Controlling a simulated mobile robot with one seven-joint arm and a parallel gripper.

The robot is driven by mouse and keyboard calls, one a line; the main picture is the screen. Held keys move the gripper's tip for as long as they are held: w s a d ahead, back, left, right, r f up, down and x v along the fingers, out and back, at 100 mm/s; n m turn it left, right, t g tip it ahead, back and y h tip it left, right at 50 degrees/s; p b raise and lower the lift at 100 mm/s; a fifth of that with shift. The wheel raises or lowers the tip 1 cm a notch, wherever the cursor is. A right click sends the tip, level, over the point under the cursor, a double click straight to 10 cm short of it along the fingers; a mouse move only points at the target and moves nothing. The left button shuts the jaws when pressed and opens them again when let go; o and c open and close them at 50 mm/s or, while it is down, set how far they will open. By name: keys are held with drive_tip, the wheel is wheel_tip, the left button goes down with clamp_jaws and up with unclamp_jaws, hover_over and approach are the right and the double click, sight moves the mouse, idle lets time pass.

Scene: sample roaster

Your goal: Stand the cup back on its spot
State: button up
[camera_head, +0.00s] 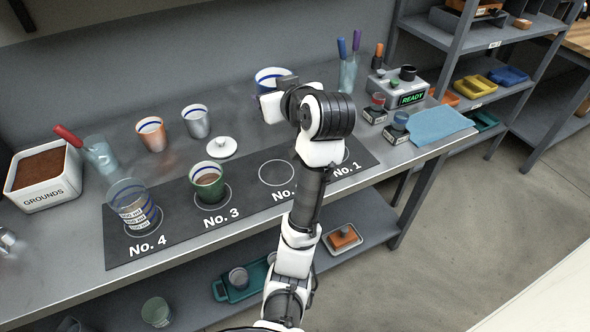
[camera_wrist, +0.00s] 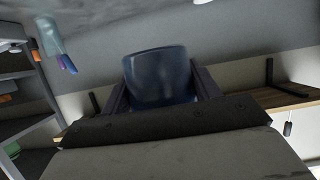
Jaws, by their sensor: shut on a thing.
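My gripper (camera_head: 277,98) is shut on a dark blue cup (camera_head: 270,75) with a pale inside and blue bands. It holds the cup above the back of the bench. The wrist view shows the cup (camera_wrist: 160,72) between the two fingers. The dark mat (camera_head: 247,186) has numbered rings. The No. 2 ring (camera_head: 276,173) is empty. The No. 1 ring is partly hidden by my arm. A green cup with dark liquid (camera_head: 208,182) stands at No. 3. A clear labelled glass (camera_head: 134,207) stands at No. 4.
A grounds bin (camera_head: 45,180) is at left. A device reading READY (camera_head: 399,91), a pen glass (camera_head: 347,74) and a blue cloth (camera_head: 440,125) are at right.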

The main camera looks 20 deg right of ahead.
sight(280, 174)
wheel_tip(280, 174, down, 20)
drive_tip(key=shift+r, duration=0.25)
idle(0.3)
drive_tip(key=shift+f, duration=0.15)
drive_tip(key=o, duration=1.2)
drive_tip(key=shift+r+p, duration=0.25)
drive_tip(key=shift+p, duration=0.1)
drive_tip(key=b+v, duration=0.2)
drive_tip(key=v, duration=1)
drive_tip(key=shift+f, duration=0.1)
